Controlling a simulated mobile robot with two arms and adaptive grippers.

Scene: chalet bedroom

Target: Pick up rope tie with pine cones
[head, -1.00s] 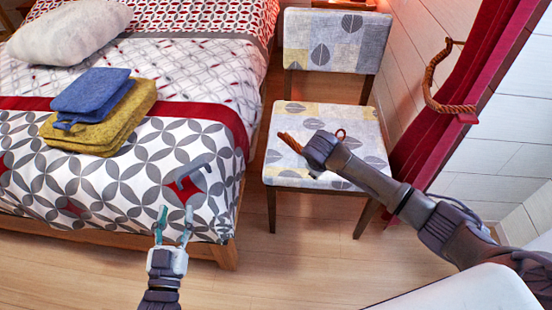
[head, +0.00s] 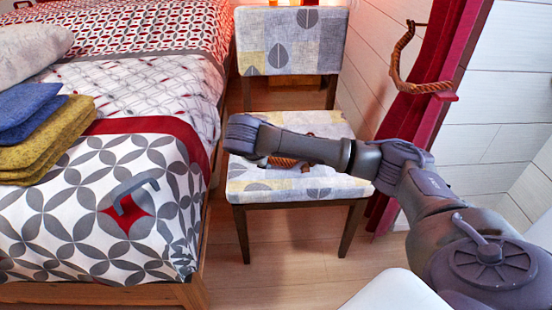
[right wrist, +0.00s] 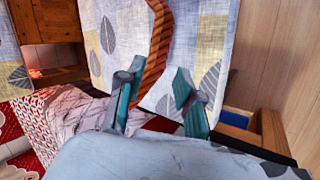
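A brown twisted rope (head: 290,163) lies on the patterned chair seat (head: 262,183), partly hidden under my right arm. It also shows in the right wrist view (right wrist: 158,45), running down toward the space between my fingers. I cannot make out pine cones on it. My right gripper (right wrist: 154,83) is open, its two teal fingers apart, with the rope's near end close to the left finger. I cannot tell whether they touch. In the head view my right wrist (head: 245,133) is above the seat's left part and its fingers are hidden. My left gripper is out of view.
The bed (head: 90,190) stands close left of the chair, with folded blue and yellow cloths (head: 45,145) on it. A similar rope (head: 402,70) holds the red curtain (head: 428,60) at the right wall. The chair back (head: 290,45) rises behind the seat.

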